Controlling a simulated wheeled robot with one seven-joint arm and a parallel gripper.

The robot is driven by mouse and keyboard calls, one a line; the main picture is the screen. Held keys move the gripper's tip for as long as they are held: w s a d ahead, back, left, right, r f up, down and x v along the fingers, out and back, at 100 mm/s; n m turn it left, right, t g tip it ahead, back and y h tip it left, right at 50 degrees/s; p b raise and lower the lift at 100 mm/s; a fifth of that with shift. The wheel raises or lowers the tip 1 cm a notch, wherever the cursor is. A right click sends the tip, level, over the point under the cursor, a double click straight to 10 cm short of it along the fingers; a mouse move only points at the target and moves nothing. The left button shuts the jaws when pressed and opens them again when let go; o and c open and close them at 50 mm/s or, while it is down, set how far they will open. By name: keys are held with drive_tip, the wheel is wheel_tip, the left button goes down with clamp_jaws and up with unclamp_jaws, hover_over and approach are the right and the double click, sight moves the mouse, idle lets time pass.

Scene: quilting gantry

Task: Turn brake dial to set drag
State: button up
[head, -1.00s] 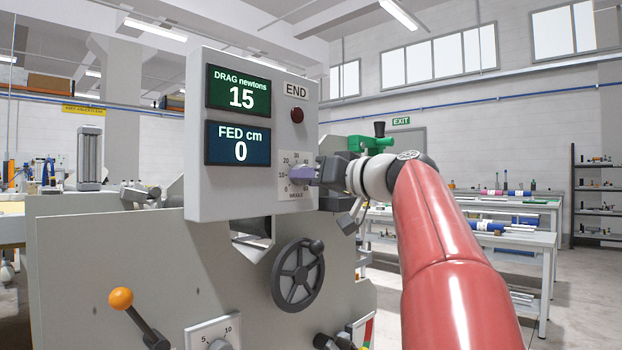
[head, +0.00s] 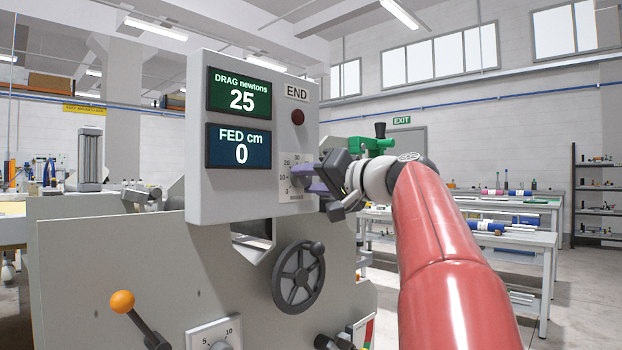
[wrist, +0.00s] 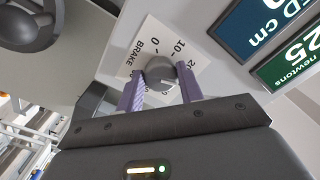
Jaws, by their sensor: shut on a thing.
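The brake dial (wrist: 160,72) is a small grey knob on a white plate (wrist: 133,55) marked BRAKE, with numbers around it. The plate (head: 286,189) also shows in the head view, at the lower right of the grey control panel (head: 262,110). My gripper (wrist: 162,82) is shut on the dial, with one purple finger on each side of it. In the head view my gripper (head: 308,180) is turned at a slant and hides most of the dial. The drag display (head: 240,92) reads 25 newtons. The scale mark that the dial points to is hard to make out.
The fed display (head: 238,146) reads 0 cm. A red button (head: 298,117) sits under the END label. A black handwheel (head: 298,276) is below the panel, and an orange-knobbed lever (head: 122,301) is at lower left. Work tables (head: 520,238) stand at right.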

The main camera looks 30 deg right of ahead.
drive_tip(key=shift+m, duration=0.6)
drive_tip(key=o, duration=1)
drive_tip(key=v, duration=0.8)
drive_tip(key=shift+b, duration=0.45)
drive_tip(key=shift+w, duration=0.1)
